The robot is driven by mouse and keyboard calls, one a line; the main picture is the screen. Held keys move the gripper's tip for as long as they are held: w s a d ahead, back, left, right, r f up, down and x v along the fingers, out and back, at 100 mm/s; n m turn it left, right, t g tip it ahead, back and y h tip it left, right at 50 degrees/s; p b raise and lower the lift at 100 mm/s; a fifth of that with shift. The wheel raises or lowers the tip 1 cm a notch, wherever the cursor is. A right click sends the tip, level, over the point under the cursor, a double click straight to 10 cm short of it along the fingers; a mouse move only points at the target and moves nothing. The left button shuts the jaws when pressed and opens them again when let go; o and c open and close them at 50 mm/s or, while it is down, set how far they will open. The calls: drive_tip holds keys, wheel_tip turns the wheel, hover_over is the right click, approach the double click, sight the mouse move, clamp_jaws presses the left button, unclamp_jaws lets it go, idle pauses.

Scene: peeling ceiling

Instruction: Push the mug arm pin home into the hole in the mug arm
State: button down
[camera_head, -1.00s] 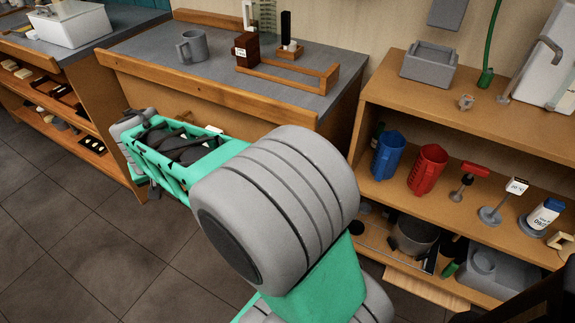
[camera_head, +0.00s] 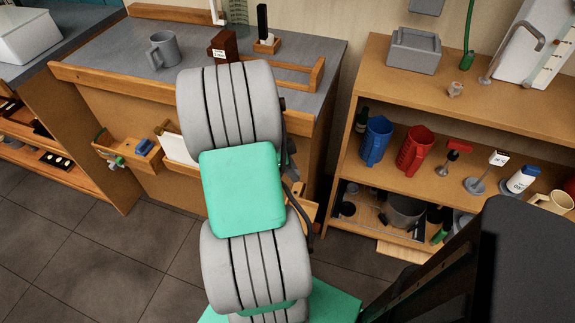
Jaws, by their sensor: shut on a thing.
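My arm rises through the middle of the view, and its grey and green links cover part of the counter front. My gripper is not visible, and anything it holds is hidden. I cannot make out the mug arm pin, the mug arm or its hole. A grey mug (camera_head: 164,51) stands upright on the grey-topped counter (camera_head: 108,62). To its right are a dark brown block (camera_head: 223,46) with a white label and a black upright piece (camera_head: 263,22) on a small wooden base.
A wooden rail (camera_head: 292,70) edges the counter's right side. Small wooden trays (camera_head: 125,150) sit on its front. At right, a shelf unit (camera_head: 365,70) holds a grey box (camera_head: 414,52), a blue jug (camera_head: 376,141) and a red jug (camera_head: 414,149). Tiled floor (camera_head: 60,250) is clear at lower left.

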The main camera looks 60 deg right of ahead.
drive_tip(key=shift+d+r, duration=0.25)
drive_tip(key=shift+r, duration=0.05)
drive_tip(key=shift+f, duration=0.3)
drive_tip(key=shift+a+f+b, duration=0.1)
drive_tip(key=shift+f+b, duration=1.85)
drive_tip(key=shift+f, duration=0.7)
drive_tip(key=shift+f+b, duration=0.9)
drive_tip(key=shift+f, duration=0.05)
drive_tip(key=shift+a+f, duration=0.1)
drive_tip(key=shift+f, duration=0.1)
drive_tip(key=shift+s+a+f, duration=0.1)
drive_tip(key=shift+f, duration=0.05)
